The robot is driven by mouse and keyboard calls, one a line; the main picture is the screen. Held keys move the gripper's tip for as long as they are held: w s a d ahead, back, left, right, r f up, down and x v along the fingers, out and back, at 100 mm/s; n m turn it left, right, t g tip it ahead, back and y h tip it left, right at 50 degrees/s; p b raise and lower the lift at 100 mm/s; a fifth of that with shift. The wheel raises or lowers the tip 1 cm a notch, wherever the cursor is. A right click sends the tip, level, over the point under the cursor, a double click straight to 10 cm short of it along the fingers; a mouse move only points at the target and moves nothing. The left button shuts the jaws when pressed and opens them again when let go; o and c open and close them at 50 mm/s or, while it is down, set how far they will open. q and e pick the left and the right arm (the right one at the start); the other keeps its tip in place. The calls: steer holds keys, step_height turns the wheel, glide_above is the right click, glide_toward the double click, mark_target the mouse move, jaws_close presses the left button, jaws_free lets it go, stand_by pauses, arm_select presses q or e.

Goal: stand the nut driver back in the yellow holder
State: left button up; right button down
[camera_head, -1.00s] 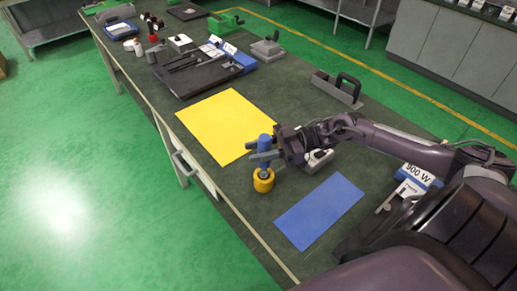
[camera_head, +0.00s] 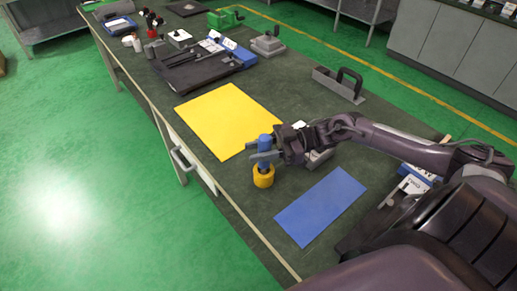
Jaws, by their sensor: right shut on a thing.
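The nut driver (camera_head: 265,143) has a blue handle and stands about upright, with its lower part in or right above the yellow holder (camera_head: 263,178). The round yellow holder stands on the dark bench top, near its front edge. My right gripper (camera_head: 264,157) comes in from the right and is shut on the nut driver's blue handle. The fingers hide part of the handle. Whether the driver's tip rests on the bottom of the holder cannot be seen. My left gripper is not in view.
A yellow mat (camera_head: 222,118) lies beyond the holder, and a blue mat (camera_head: 320,206) lies to its right. A grey block (camera_head: 318,158) sits behind my gripper. A grey tray with a black handle (camera_head: 340,84) stands further back. The bench's front edge is close.

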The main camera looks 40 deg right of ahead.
steer(key=shift+f+b, duration=0.6)
steer(key=shift+f, duration=0.1)
steer(key=c, duration=1.3)
jaws_free()
steer(key=shift+c, duration=0.2)
steer(key=o, duration=0.3)
steer(key=shift+o, duration=0.2)
step_height(320, 180, up, 11)
steer(key=shift+r+p, duration=0.2)
steer(key=shift+p, duration=0.75)
step_height(320, 180, up, 9)
steer(key=shift+f+b, duration=0.15)
steer(key=shift+b, duration=0.15)
